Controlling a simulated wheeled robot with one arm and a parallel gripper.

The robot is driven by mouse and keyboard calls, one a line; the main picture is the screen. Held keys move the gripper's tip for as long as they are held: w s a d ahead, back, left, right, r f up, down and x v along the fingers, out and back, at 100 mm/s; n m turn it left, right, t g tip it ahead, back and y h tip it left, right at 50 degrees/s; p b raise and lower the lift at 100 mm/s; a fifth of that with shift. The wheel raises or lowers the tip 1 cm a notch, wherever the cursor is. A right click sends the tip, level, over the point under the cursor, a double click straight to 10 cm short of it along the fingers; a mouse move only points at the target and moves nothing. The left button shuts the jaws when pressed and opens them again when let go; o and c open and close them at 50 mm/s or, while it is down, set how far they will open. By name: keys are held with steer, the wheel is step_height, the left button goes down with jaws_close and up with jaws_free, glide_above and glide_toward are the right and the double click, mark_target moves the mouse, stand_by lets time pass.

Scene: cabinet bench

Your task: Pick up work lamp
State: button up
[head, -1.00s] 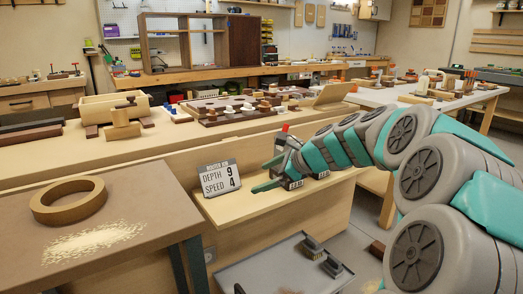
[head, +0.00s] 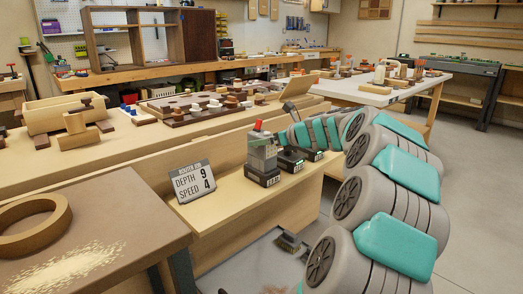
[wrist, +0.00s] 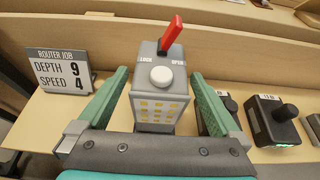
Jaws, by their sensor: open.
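The work lamp appears to be the grey box with a red lever, a white knob and a panel of yellow lights (wrist: 160,108) in the wrist view. In the head view the lamp (head: 262,155) stands upright on the narrow shelf, with a black block at its foot. My gripper (wrist: 160,76) is open in the wrist view, its green fingers on the left and right of the lamp with a visible gap at each side. The lamp's lower part is hidden by my gripper's body there.
A sign reading depth 9, speed 4 (head: 192,182) stands left of the lamp on the shelf (head: 225,212). Black battery-like blocks (wrist: 274,122) stand close on the right. The bench front rises behind the shelf. Bare shelf lies between sign and lamp.

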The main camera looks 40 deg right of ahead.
steer(key=shift+x, duration=1.15)
steer(key=shift+c, duration=0.4)
jaws_close()
